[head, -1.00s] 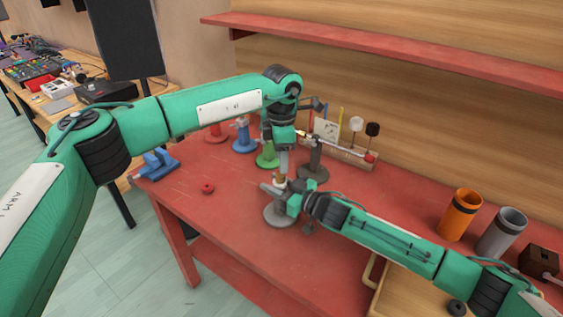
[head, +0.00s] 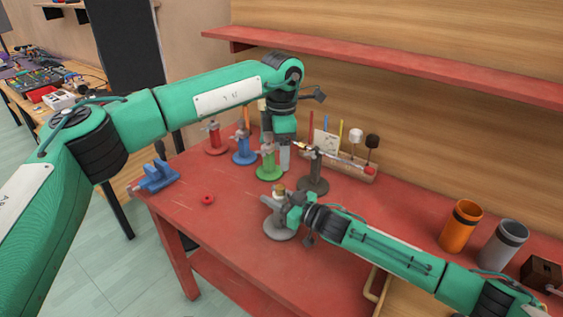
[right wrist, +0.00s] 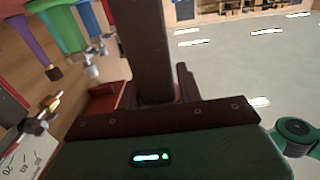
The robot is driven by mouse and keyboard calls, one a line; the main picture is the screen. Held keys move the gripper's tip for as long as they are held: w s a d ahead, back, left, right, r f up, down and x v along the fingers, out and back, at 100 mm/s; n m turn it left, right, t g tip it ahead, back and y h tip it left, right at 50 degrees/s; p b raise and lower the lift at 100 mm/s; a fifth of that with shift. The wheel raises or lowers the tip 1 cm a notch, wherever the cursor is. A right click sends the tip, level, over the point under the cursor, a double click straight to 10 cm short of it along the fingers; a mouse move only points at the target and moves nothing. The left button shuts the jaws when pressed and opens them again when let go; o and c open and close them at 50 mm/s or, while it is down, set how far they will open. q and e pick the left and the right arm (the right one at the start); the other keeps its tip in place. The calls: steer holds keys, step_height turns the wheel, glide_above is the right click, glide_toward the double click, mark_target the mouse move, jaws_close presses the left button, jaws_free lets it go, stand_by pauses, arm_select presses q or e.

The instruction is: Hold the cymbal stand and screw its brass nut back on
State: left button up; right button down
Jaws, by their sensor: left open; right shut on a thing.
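The grey cymbal stand (head: 279,229) stands upright on the red bench, its round base on the top. My right gripper (head: 284,202) is shut on the stand's upper part from the right. The brass nut (head: 279,189) shows as a small gold piece at the stand's top; how far it is threaded cannot be told. My left gripper (head: 285,162) is open, pointing down above and slightly behind the nut, apart from it. In the right wrist view, dark gripper parts (right wrist: 150,60) fill the middle and the grip on the stand is hidden.
Red, blue and green stands (head: 268,165) and a dark stand (head: 314,172) stand behind. Orange (head: 461,220) and grey (head: 502,243) cups stand right. The bench's front left is mostly clear.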

arm_select(q)
steer(key=shift+r, duration=1.1)
arm_select(e)
steer(key=c, duration=0.9)
jaws_free()
steer(key=shift+o, duration=0.2)
steer(key=shift+d, duration=0.1)
arm_select(q)
steer(key=shift+f+b, duration=0.8)
steer(key=shift+f, duration=0.05)
arm_select(e)
steer(key=v, duration=1.3)
steer(key=shift+s+d, duration=0.2)
steer(key=shift+s, duration=0.05)
